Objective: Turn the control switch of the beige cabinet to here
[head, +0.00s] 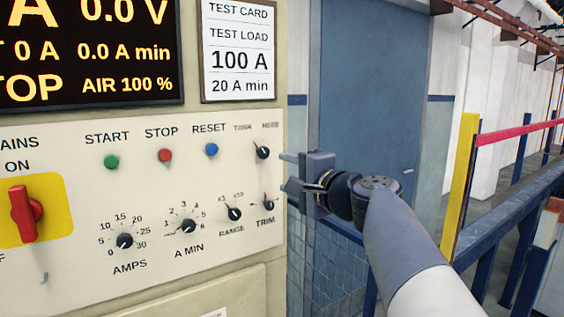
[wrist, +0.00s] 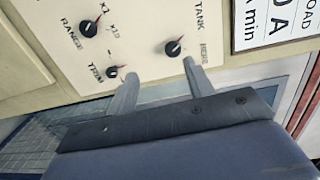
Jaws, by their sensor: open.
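The beige cabinet (head: 190,240) fills the left of the head view. Its control switch (head: 262,152) is a small black knob at the panel's upper right, under the labels TANK and HERE. Its pointer appears turned to the upper left, toward TANK. The switch also shows in the wrist view (wrist: 173,48), with its pointer toward TANK. My gripper (head: 284,172) is open and empty at the panel's right edge, right of the switch and slightly lower. In the wrist view the fingers (wrist: 160,70) are spread, one tip near the switch, the other near the TRIM knob.
The TRIM knob (head: 268,204) sits just below the switch, with the RANGE knob (head: 235,213) to its left. START, STOP and RESET buttons and a red mains switch (head: 25,214) are further left. A blue door (head: 375,80) and yellow post (head: 460,185) stand behind my arm.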

